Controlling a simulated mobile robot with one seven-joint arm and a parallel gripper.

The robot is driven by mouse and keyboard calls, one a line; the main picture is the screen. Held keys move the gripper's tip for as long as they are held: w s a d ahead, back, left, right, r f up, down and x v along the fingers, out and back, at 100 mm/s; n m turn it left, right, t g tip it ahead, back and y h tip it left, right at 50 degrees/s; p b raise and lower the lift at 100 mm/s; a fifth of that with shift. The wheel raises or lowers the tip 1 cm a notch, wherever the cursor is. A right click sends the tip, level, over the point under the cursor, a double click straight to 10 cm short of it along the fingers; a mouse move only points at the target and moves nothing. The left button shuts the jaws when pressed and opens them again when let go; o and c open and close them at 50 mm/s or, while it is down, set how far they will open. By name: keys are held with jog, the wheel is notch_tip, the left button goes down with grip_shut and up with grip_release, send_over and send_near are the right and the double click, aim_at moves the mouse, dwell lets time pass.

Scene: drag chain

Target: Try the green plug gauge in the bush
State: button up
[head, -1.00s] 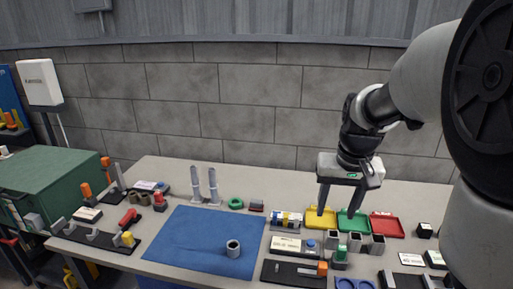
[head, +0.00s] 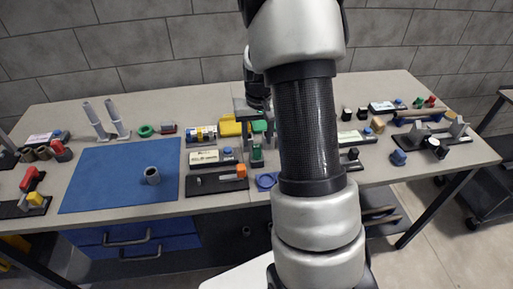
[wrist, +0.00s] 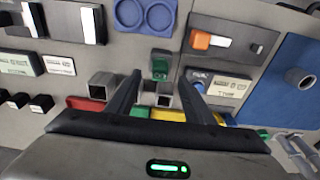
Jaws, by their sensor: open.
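A small green upright piece (head: 257,153), which looks like the green plug gauge, stands in front of the trays. In the wrist view the green piece (wrist: 160,69) shows between and just beyond my fingertips, apart from them. My gripper (wrist: 161,80) is open and empty, pointing down. In the head view my gripper (head: 256,122) is over the tray area, partly hidden by my arm. The grey round bush (head: 152,176) stands upright on the blue mat (head: 110,190), its bore facing up. The bush (wrist: 301,78) is at the right edge of the wrist view.
Square grey tubes (wrist: 102,86) stand close around the green piece, by the yellow tray (head: 230,128). A black board with an orange-handled piece (head: 241,171) lies just left of it. Most of the blue mat is clear. Several blocks and fixtures fill the right of the bench.

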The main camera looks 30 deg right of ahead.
aim_at(257, 146)
jog(key=f, duration=0.5)
jog(key=shift+w+d+f, duration=0.1)
jog(key=shift+w+f, duration=0.25)
jog(key=shift+f, duration=0.05)
jog(key=shift+c, duration=0.2)
grip_shut()
jog(key=shift+r+p, duration=1.85)
jog(key=shift+r, duration=1.2)
